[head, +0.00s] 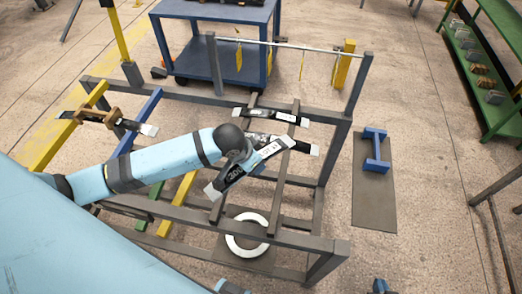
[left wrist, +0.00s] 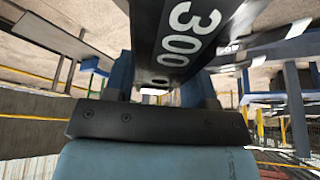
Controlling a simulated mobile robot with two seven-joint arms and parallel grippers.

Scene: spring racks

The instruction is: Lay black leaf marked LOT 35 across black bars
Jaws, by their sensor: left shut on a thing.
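My left gripper (head: 246,158) is shut on a black leaf (head: 233,176) with pale ends. The leaf slants over the dark bars (head: 278,196) of the rack; I cannot tell whether it touches them. A white label with small lettering, not clearly readable, is on it. The left wrist view shows the leaf (left wrist: 178,40) between my blue fingers, with "300" in white. Another black leaf (head: 270,116) with a white label lies across the bars behind, and one more (head: 311,149) shows partly behind the held leaf. A small dark and blue piece at the bottom edge seems to be my right gripper (head: 381,287).
A black leaf (head: 135,126) with brown blocks lies across yellow and blue bars at left. A white ring (head: 234,246) lies low in the rack. A blue stand (head: 376,150) is on a grey mat (head: 374,210). A blue cart (head: 213,58) stands behind; green shelves (head: 505,20) are at right.

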